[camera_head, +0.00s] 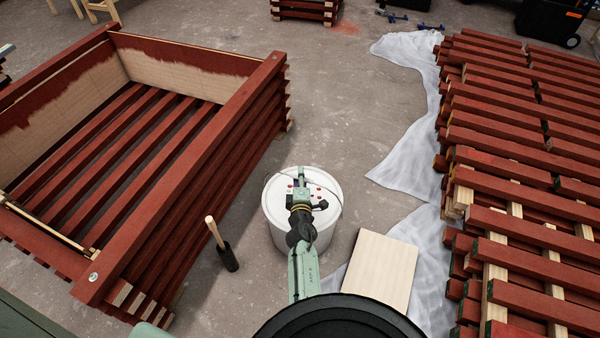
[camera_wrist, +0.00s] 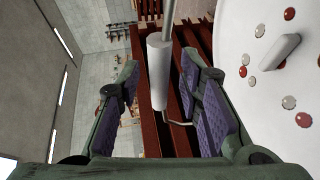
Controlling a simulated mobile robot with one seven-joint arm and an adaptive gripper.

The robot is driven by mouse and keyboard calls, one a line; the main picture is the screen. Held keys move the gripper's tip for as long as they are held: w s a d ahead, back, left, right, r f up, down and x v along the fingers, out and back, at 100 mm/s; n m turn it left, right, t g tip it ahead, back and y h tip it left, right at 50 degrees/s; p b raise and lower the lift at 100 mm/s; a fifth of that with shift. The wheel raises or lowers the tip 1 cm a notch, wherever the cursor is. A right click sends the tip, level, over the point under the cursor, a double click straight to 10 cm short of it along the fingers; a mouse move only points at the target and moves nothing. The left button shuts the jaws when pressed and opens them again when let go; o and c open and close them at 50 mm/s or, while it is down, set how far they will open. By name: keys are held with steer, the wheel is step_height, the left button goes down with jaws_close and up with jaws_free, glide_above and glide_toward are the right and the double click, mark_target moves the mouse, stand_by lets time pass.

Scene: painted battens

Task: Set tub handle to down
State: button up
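The white tub (camera_head: 335,245) stands on the floor at the middle of the head view, its lid in place. Its thin wire handle (camera_head: 341,207) shows beside the rim; my gripper and arm hide much of it, so its exact tilt is unclear. My gripper (camera_head: 300,178) is over the lid. In the wrist view my gripper (camera_wrist: 160,65) is open, its purple-padded fingers on either side of the handle's white cylindrical grip (camera_wrist: 158,72), with gaps visible on both sides. The tub's lid (camera_wrist: 245,20) fills the right of that view, with red and pale spots on it.
A red slatted crate (camera_head: 185,190) stands to the left, a stack of red battens (camera_head: 500,130) to the right. A dark brush (camera_head: 228,258) stands left of the tub. A pale board (camera_head: 375,268) and white sheeting (camera_head: 405,170) lie to its right. Bare floor is beyond the tub.

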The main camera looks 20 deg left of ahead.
steer(key=shift+c, duration=0.2)
jaws_close()
stand_by(0.3)
stand_by(0.4)
